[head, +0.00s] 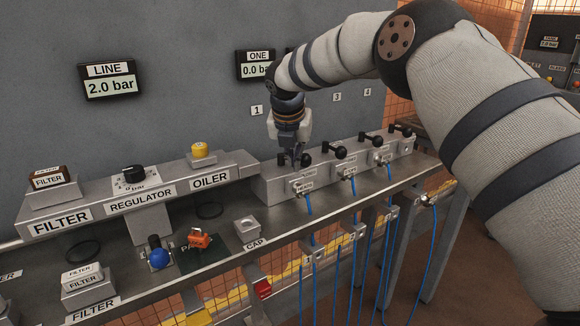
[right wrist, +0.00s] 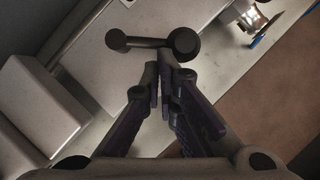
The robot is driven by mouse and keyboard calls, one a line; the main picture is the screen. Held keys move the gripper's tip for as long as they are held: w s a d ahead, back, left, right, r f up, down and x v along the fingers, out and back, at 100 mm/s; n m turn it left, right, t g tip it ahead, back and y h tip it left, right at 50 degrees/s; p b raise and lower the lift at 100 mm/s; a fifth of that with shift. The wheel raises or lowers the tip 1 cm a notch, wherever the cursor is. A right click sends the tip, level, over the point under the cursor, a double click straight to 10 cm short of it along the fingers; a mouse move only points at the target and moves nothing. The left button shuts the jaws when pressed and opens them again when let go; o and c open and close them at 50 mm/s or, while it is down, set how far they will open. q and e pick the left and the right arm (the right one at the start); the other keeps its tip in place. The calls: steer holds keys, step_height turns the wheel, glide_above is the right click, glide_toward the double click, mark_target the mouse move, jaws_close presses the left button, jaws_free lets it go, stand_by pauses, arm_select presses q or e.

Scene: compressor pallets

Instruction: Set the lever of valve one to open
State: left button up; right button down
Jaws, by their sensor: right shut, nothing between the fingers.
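The valve one lever (head: 307,159) is black, on the first grey valve block at the left end of the row, partly hidden behind my right gripper (head: 291,161). In the right wrist view the lever (right wrist: 151,43) lies crosswise, with a large round knob at its right end and a smaller one at its left. My right gripper (right wrist: 160,78) is shut and empty, pointing down, with its fingertips close beside the lever. I cannot tell whether they touch it. The ONE display (head: 256,66) reads 0.0 bar. My left gripper is not in view.
Several more black-levered valves, including one just to the right (head: 339,150), continue along the bench. The LINE display (head: 109,80) reads 2.0 bar. The oiler (head: 203,157) and regulator (head: 134,181) stand to the left. A cap holder (head: 248,229) sits nearer the front edge.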

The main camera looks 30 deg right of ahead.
mark_target(304, 155)
steer(key=shift+s+d, duration=0.2)
steer(key=shift+d, duration=0.2)
steer(key=shift+w+d+f, duration=0.15)
steer(key=shift+w+d, duration=0.05)
steer(key=shift+d, duration=0.2)
steer(key=shift+w+d, duration=0.1)
steer(key=shift+d, duration=0.35)
steer(key=shift+w+d, duration=0.2)
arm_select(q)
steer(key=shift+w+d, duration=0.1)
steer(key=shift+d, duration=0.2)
arm_select(e)
steer(key=shift+w+d, duration=0.3)
steer(key=shift+d, duration=0.05)
steer(key=shift+w, duration=0.1)
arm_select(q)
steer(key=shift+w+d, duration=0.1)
